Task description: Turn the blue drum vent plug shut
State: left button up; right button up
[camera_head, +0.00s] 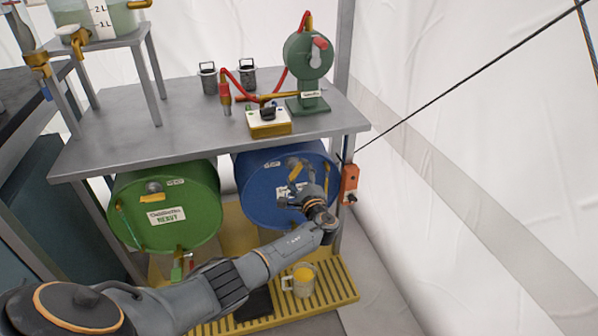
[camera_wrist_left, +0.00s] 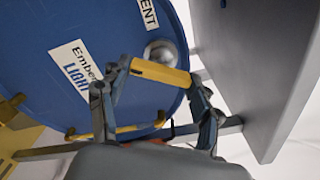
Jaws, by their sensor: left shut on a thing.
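The blue drum (camera_head: 262,190) lies on its side under the bench, its round end facing me. The drum also fills much of the left wrist view (camera_wrist_left: 60,30). Its silver round vent plug (camera_wrist_left: 160,52) sits near the rim, beside the VENT label. A yellow bar (camera_wrist_left: 160,74) crosses just in front of the plug; I cannot tell for sure how the two join. My left gripper (camera_head: 298,182) is at the upper part of the drum end, its two fingers at the ends of the yellow bar, shut on it. My right gripper is out of view.
A green drum (camera_head: 190,215) lies left of the blue one. The bench top (camera_head: 180,130) overhangs both drums. An orange box (camera_head: 349,182) hangs on the bench leg at right. A mug (camera_head: 301,283) stands on the yellow grating (camera_head: 340,285) below my arm.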

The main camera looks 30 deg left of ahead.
pick_arm(q)
jog(key=m+p, duration=0.2)
jog(key=m, duration=0.3)
jog(key=m+p, duration=0.2)
jog(key=m, duration=0.3)
jog(key=shift+s+a+f, duration=0.1)
jog(key=shift+s, duration=0.05)
jog(key=shift+m, duration=0.8)
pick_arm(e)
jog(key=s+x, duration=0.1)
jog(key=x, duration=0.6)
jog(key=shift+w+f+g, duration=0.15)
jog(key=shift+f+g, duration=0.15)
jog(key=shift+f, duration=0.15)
pick_arm(q)
jog(key=shift+f, duration=0.1)
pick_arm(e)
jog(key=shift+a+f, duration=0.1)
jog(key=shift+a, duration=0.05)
pick_arm(q)
jog(key=o, duration=1.2)
jog(key=shift+c, duration=0.2)
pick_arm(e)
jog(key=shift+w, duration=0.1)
